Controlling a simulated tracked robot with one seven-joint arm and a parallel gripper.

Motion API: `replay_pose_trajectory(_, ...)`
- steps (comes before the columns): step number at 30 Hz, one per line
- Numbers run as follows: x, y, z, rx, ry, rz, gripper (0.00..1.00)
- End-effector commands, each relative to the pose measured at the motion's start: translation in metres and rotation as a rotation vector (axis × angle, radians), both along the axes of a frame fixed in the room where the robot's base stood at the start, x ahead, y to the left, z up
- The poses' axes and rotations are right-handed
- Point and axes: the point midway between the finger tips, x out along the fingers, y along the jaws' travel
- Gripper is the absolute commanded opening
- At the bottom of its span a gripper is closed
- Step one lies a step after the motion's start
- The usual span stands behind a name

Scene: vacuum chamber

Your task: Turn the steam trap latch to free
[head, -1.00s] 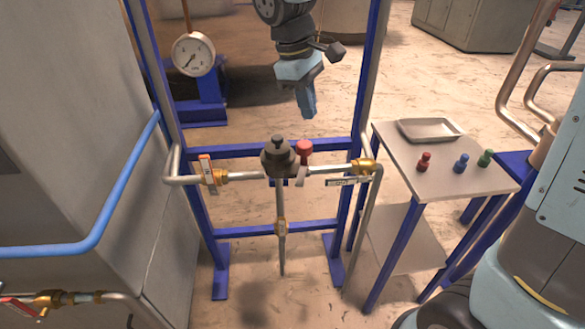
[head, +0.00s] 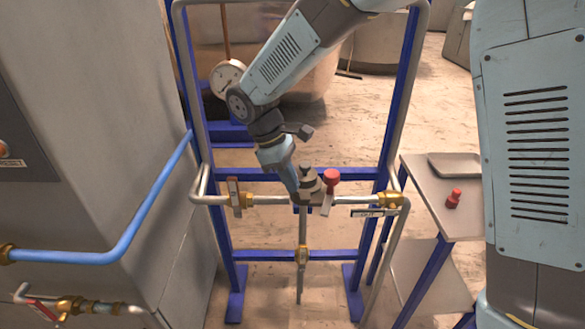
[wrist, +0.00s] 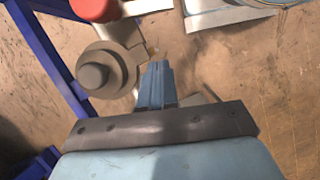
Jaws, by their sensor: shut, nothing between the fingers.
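The steam trap (head: 310,184) is a dark round body with a knob on top, in the pipe run between two brass valves. A red knob (head: 331,175) stands just right of it with a pale plate below; I cannot tell for sure which part is the latch. In the wrist view the trap's round cap (wrist: 106,78) is left of my fingers and the red knob (wrist: 95,8) is at the top edge. My gripper (head: 293,192) points down at the trap's left side, its fingers (wrist: 157,68) shut and empty. I cannot tell whether they touch it.
Blue frame posts (head: 409,90) stand on both sides. Brass valves sit left (head: 240,199) and right (head: 390,200) on the pipe. A side table (head: 440,210) with a tray (head: 455,165) and a red piece (head: 454,197) is at right. A gauge (head: 226,78) is behind.

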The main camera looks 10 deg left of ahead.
Motion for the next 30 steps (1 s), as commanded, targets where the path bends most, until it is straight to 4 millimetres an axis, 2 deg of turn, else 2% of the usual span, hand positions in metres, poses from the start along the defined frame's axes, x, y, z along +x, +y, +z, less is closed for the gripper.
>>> replay_pose_trajectory(7, -0.002, -0.017, -0.041, -0.003, 0.002, 0.000, 0.00)
replay_pose_trajectory(15, -0.003, -0.049, -0.037, 0.000, 0.000, -0.001, 0.00)
replay_pose_trajectory(30, -0.004, -0.055, -0.037, 0.001, 0.000, 0.005, 0.00)
